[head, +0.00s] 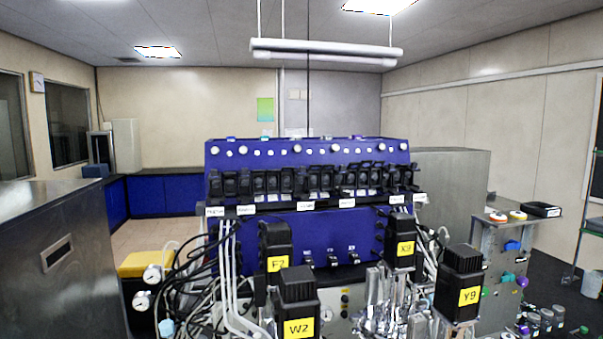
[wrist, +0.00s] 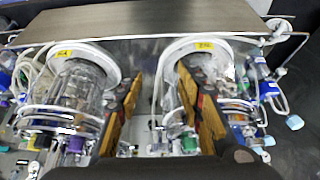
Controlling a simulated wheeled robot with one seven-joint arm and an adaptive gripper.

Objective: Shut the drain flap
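My gripper (wrist: 158,82) shows in the wrist view with its two fingers spread and nothing between them. It is open. Past the fingers are two clear vessels, a left one (wrist: 80,88) and a right one (wrist: 208,65), each with a white ring around it. I cannot make out a drain flap in either view. In the head view, the blue bioreactor unit (head: 290,180) stands in front of me with black motor blocks, hoses and metal fittings before it. My gripper does not show in the head view.
A steel cabinet (head: 65,262) is close on the left. A steel cart (head: 502,245) with rolls and a black tray (head: 540,209) stands at the right. Several bottles (head: 546,320) are at the lower right. Loose cables and tubes crowd the unit's front left.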

